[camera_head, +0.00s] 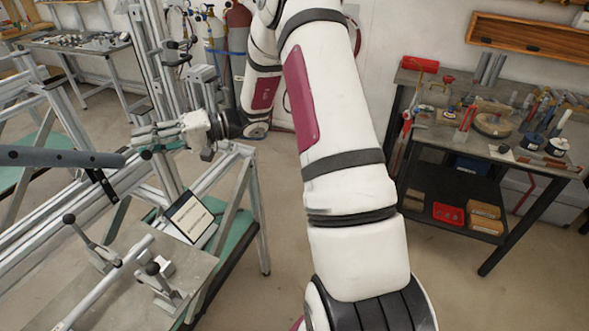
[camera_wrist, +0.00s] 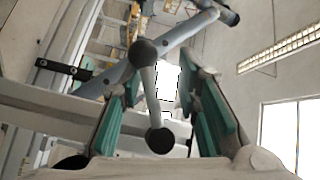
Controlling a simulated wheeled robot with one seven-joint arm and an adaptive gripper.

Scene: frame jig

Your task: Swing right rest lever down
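A grey lever rod (camera_wrist: 151,97) with a round black knob at each end stands between the teal finger pads of my gripper (camera_wrist: 160,115) in the wrist view. It looks like the right rest lever, tilted slightly from upright. The fingers are spread, with gaps visible on both sides of the rod. A blue-grey tube (camera_wrist: 176,38) crosses diagonally behind it. In the head view my gripper (camera_head: 145,136) points left, beside the dark end of the blue-grey tube (camera_head: 55,156). The lever is hard to make out there, hidden around the fingers.
A black slotted plate (camera_head: 102,186) hangs below the tube. Two clamp levers with black knobs, the farther (camera_head: 92,243) and the nearer (camera_head: 160,278), stand on the jig plate. A tablet-like panel (camera_head: 190,216) leans nearby. A cluttered workbench (camera_head: 466,143) stands right; open floor lies between.

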